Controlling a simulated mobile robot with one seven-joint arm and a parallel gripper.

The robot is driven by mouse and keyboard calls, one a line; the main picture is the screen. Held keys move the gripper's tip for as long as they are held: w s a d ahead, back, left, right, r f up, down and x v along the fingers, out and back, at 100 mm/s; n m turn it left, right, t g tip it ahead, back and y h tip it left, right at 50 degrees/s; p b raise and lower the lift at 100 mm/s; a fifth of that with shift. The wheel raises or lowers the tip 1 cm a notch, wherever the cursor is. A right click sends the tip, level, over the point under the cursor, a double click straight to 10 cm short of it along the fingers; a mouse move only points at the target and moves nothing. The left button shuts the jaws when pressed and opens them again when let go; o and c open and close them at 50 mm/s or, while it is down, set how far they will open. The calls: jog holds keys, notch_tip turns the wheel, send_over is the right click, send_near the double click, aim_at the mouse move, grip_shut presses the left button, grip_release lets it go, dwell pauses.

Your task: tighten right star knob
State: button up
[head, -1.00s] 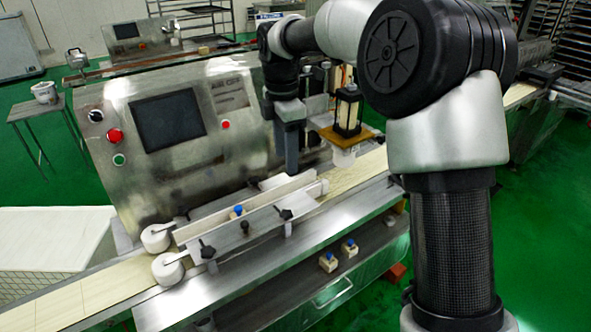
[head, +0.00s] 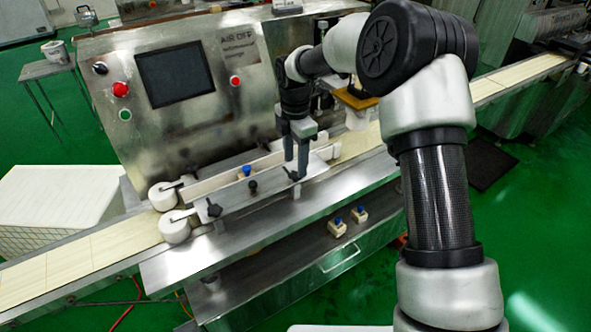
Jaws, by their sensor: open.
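The right star knob (head: 292,174) is black and sits on the front side of the metal guide rail (head: 235,203), towards its right end. It is partly covered by my gripper. My gripper (head: 296,171) points down with two dark grey fingers, a gap showing between them. The fingertips are at or just over the knob; I cannot tell whether they touch it. Another black star knob (head: 214,210) is on the left end of the same rail. A small dark knob (head: 253,187) lies between the two.
White rollers (head: 174,230) stand at the left end of the rails. The conveyor belt (head: 95,247) runs beneath. A control panel with a dark screen (head: 174,77) rises behind. Small blue-topped blocks (head: 337,227) sit on the lower shelf. The lower steel ledge (head: 245,240) in front is clear.

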aim_at(295, 174)
jog(key=shift+f, duration=1.65)
jog(key=c, duration=1)
jog(key=shift+c, duration=0.2)
